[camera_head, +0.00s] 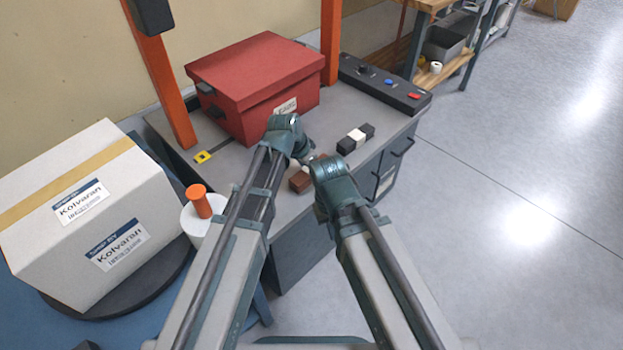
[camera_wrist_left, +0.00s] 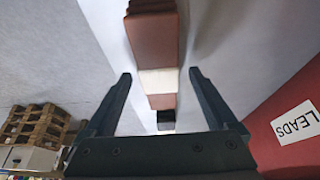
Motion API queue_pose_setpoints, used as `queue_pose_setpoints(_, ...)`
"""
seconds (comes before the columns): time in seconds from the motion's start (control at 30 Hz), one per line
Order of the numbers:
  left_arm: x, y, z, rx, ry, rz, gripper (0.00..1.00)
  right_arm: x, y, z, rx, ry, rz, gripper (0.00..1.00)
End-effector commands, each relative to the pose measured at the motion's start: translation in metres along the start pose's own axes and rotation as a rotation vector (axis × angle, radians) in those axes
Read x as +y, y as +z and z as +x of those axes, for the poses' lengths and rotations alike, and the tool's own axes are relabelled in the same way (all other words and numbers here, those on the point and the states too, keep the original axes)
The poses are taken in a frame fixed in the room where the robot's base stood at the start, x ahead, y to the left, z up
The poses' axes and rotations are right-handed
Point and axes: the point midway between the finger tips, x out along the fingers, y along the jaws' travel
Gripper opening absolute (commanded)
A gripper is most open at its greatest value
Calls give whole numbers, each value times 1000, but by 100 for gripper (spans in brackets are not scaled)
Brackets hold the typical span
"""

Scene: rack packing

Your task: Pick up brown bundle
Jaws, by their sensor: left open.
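The brown bundle (camera_head: 299,182) lies on the grey bench top, partly hidden by my wrists in the head view. In the left wrist view the brown bundle (camera_wrist_left: 152,42) is a long block with a white band around its middle. My left gripper (camera_wrist_left: 160,75) is open and empty. Its two fingers point toward the bundle, one on each side of it in the picture; I cannot tell how far above it they are. In the head view my left gripper's fingers are hidden behind its wrist. My right wrist is right of the bundle, with its fingers hidden.
A black bundle with a white band (camera_head: 367,130) lies to the right on the bench. A red lidded box (camera_head: 255,75) stands behind, with a black button panel (camera_head: 385,85) beside it. A large white carton (camera_head: 90,215) and a white container with an orange top (camera_head: 200,203) are left.

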Motion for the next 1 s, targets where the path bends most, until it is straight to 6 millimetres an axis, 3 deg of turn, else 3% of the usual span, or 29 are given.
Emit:
queue_pose_setpoints(0.03, 0, 1, 7, 0, 0, 0, 91, -1, 0, 7, 0, 0, 0, 0)
queue_pose_setpoints(0.27, 0, 0, 5, 0, 0, 0, 91, 0, 0, 5, 0, 0, 0, 0)
queue_pose_setpoints(0.8, 0, 0, 5, 0, 0, 0, 0, 0, 0, 5, 0, 0, 0, 0)
queue_pose_setpoints(1.0, 0, 0, 5, 0, 0, 0, 0, 0, 0, 5, 0, 0, 0, 0)
